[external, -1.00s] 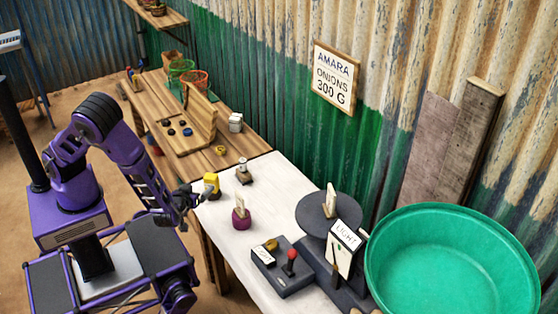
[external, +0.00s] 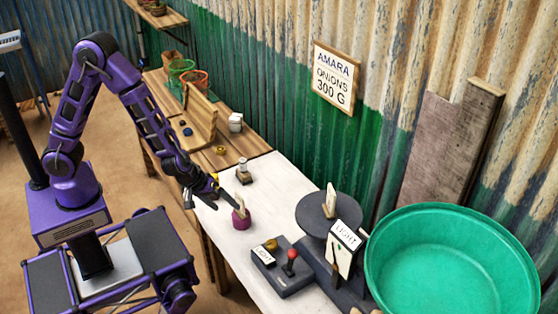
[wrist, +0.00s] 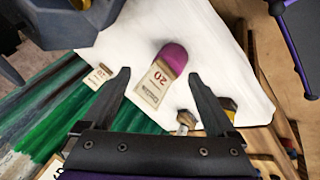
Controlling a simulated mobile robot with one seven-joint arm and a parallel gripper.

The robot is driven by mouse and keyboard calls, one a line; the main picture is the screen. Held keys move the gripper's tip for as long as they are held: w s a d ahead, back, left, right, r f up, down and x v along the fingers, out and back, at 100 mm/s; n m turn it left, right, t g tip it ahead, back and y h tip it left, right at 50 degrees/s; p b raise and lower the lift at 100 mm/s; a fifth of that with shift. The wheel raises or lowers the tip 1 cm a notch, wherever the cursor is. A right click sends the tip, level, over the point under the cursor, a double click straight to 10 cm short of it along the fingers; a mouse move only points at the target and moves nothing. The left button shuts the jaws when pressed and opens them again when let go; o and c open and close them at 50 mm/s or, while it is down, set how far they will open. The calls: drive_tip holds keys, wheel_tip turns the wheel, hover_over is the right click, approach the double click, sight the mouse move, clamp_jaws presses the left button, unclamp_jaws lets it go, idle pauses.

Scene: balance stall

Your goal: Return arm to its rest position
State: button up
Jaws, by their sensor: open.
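My purple arm stands at the left in the external view, its elbow raised high and its forearm sloping down to the right. My gripper (external: 212,205) is open over the near left edge of the white table top (external: 282,190). In the wrist view my gripper (wrist: 158,76) has its dark fingers spread wide with nothing held between them. A magenta holder (external: 241,221) with a pale card stands just beyond the fingertips.
A yellow item (external: 214,179) is partly hidden behind my gripper. A control box (external: 283,275) with a red knob, a dark round pan (external: 312,219), a LIGHT sign (external: 343,250) and a green basin (external: 450,215) stand to the right. Open floor lies around my base.

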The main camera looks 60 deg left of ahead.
wheel_tip(320, 180, up, 15)
drive_tip(key=s+d+m+g+h+p, duration=0.1)
drive_tip(key=s+d+m+g+h, duration=0.1)
drive_tip(key=m+h, duration=0.25)
drive_tip(key=a+r, duration=0.5)
drive_tip(key=s+a+g+y, duration=0.3)
drive_tip(key=s+a+y, duration=0.1)
drive_tip(key=a, duration=1)
drive_tip(key=s+a+r+m+t+y+b, duration=0.1)
drive_tip(key=s+a+r+m+t, duration=0.2)
drive_tip(key=s+a, duration=0.4)
drive_tip(key=shift+s+a+r+t+y, duration=0.4)
drive_tip(key=shift+s+r+t, duration=0.55)
drive_tip(key=shift+s, duration=0.25)
drive_tip(key=shift+m, duration=0.25)
